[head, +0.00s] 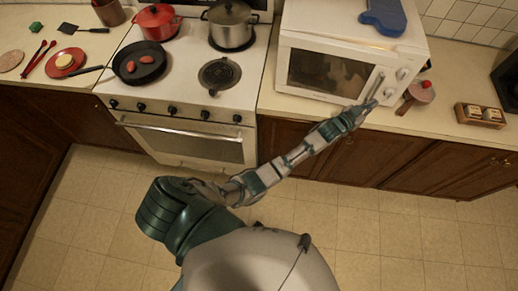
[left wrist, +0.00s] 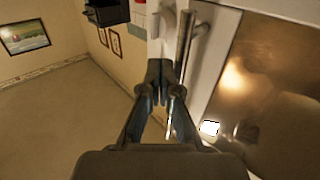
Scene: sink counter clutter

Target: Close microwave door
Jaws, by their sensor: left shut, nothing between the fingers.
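The white microwave (head: 310,25) stands on the counter right of the stove. Its door (head: 325,72) has a dark window and lies flush or nearly flush with the front; I cannot tell whether a small gap remains. My left gripper (head: 370,103) is shut and empty at the lower right of the door, by the handle (head: 377,84). In the left wrist view my left gripper (left wrist: 160,68) has its fingertips together close beside the metal handle (left wrist: 185,45); whether they touch it is unclear. The door window (left wrist: 265,80) fills the right side there. My right gripper is out of view.
A blue mitt (head: 384,17) lies on the microwave. Right of it are a round-headed utensil (head: 420,92) and a wooden spice rack (head: 480,115). The stove carries a pan (head: 140,63), a red pot (head: 157,22) and a steel pot (head: 230,20). The floor in front is clear.

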